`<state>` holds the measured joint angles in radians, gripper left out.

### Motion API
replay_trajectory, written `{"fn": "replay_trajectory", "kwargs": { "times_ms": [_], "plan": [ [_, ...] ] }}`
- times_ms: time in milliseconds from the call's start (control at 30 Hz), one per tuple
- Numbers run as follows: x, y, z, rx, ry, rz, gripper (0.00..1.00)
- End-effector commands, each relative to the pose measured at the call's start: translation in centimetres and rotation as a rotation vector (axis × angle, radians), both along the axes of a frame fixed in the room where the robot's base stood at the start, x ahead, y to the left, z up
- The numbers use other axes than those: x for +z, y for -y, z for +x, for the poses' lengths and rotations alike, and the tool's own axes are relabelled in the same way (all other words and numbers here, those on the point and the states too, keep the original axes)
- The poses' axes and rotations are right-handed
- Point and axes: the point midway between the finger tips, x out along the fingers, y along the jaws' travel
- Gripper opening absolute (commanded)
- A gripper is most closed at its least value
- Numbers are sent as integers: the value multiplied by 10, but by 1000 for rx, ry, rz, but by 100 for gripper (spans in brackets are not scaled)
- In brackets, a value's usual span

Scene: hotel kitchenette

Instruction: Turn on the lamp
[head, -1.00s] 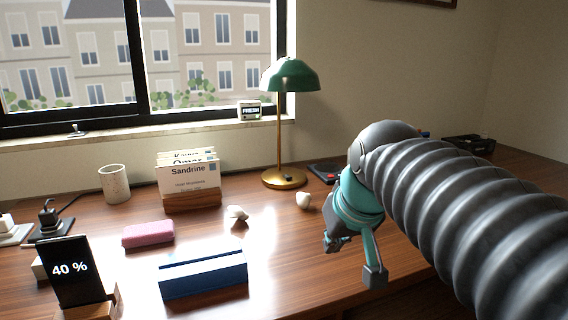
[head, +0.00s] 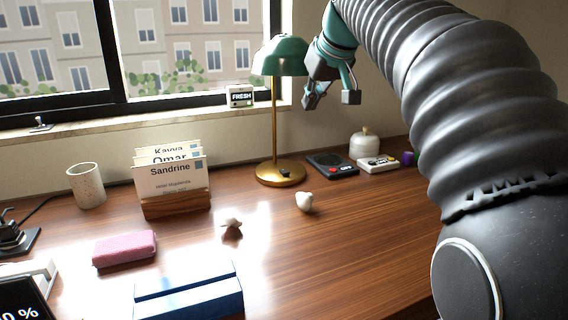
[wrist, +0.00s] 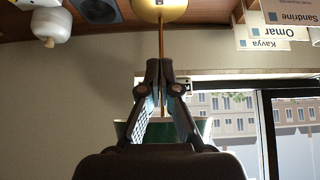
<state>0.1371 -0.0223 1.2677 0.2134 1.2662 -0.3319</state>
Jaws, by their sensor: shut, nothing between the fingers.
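The lamp stands at the back of the desk, with a green shade (head: 281,57), a thin brass pole (head: 274,115) and a round brass base (head: 274,179). A small dark switch (head: 285,172) sits on the base. My gripper (head: 331,99) is raised just right of the shade, well above the desk. It is shut and empty. In the wrist view, which is upside down, the fingers (wrist: 160,66) come together in front of the brass pole (wrist: 161,35). The base (wrist: 158,9) is at the top edge, and the green shade (wrist: 121,129) is partly hidden behind the gripper.
A dark pad with a red mark (head: 333,165), a white jar (head: 364,143) and a white device (head: 378,164) lie right of the lamp. A card holder (head: 175,206), cup (head: 87,186), pink block (head: 125,248) and blue box (head: 190,298) stand left. The front right desk is clear.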

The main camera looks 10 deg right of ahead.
Motion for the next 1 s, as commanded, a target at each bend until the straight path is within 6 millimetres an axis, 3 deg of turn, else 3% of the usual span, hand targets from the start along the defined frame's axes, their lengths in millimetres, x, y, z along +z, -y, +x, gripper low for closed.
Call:
{"fn": "replay_trajectory", "kwargs": {
  "times_ms": [167, 367, 1000],
  "plan": [
    [-1, 0, 1, 0, -1, 0, 0],
    [-17, -2, 11, 0, -3, 1, 0],
    [-110, -17, 83, 1, -4, 0, 0]
  ]
}}
